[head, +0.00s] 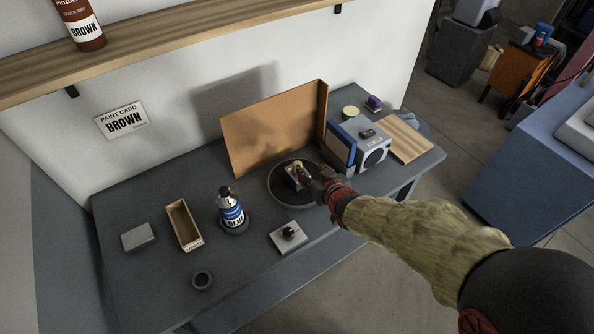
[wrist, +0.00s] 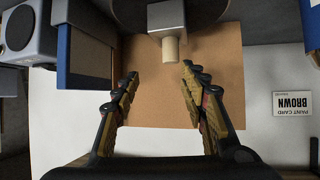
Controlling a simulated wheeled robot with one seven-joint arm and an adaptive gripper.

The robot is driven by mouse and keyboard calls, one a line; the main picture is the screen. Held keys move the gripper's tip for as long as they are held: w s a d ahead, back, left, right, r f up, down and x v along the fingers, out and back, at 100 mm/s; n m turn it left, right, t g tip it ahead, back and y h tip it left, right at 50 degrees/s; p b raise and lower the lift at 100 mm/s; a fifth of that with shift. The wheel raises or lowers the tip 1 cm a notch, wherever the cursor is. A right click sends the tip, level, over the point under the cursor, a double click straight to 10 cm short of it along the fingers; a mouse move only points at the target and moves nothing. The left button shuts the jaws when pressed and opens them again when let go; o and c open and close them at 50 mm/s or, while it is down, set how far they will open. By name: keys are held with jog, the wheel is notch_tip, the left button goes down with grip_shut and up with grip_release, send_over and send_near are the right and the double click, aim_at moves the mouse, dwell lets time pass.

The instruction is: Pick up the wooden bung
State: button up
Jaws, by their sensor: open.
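The wooden bung (wrist: 171,49) is a short pale cylinder in the wrist view. It sticks out from the end of a grey metal block (wrist: 165,17). My gripper (wrist: 160,72) is open, with its two yellow-and-black fingers spread apart. The bung lies just beyond the fingertips, about midway between them across the picture, with nothing held. There the fingers and block overlap, and I cannot make out the bung clearly.
A brown board (head: 262,135) stands behind the turntable. A grey speaker-like box (head: 372,157) is close on its right.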

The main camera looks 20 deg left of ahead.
aim_at(297, 163)
jog(key=shift+y, duration=0.4)
jog(key=x, duration=0.3)
jog(key=b+x, duration=0.1)
jog(key=x, duration=0.2)
jog(key=s+a+x, duration=0.1)
jog(key=x, duration=0.2)
jog(key=shift+a+f, duration=0.1)
jog(key=shift+f, duration=0.25)
jog(key=shift+c, duration=0.6)
jog(key=shift+s, duration=0.1)
grip_shut()
